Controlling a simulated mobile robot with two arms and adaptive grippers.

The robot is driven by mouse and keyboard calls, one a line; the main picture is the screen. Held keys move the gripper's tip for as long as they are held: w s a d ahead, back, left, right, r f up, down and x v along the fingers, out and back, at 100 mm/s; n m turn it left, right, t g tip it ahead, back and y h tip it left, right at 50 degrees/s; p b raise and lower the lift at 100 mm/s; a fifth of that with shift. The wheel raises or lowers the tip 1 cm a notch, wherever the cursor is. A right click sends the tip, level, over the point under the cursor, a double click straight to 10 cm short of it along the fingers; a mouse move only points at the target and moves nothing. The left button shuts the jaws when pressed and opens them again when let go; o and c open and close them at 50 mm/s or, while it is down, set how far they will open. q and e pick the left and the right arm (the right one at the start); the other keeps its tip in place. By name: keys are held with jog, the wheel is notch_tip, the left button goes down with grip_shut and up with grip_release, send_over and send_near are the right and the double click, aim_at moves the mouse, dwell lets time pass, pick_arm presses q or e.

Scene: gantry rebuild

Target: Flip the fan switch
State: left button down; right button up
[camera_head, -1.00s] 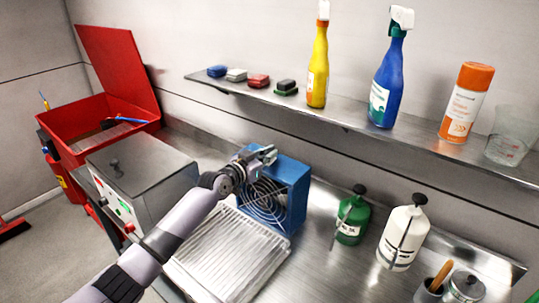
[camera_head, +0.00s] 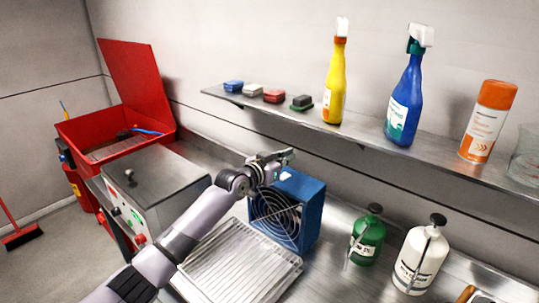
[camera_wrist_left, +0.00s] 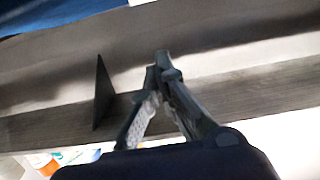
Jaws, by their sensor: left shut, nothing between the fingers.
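The blue box fan (camera_head: 310,213) stands on the metal bench, its round wire grille facing front left. My left gripper (camera_head: 288,154) is at the top of the fan, over its upper left edge. It is shut with nothing between its fingers. In the left wrist view the fingertips of my left gripper (camera_wrist_left: 163,58) meet in a point. I cannot make out the fan switch; it may be hidden behind the gripper. Whether the gripper touches the fan I cannot tell. My right gripper is not in view.
A ribbed tray (camera_head: 240,262) lies in front of the fan. A grey metal box (camera_head: 165,185) stands to its left, green (camera_head: 367,240) and white (camera_head: 420,258) dispensers to its right. A shelf (camera_head: 365,137) with bottles runs above and behind.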

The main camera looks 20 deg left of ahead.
pick_arm(q)
jog(key=r+b+v, duration=0.2)
jog(key=b+v, duration=0.1)
jog(key=v, duration=0.7)
jog(key=shift+w, duration=0.2)
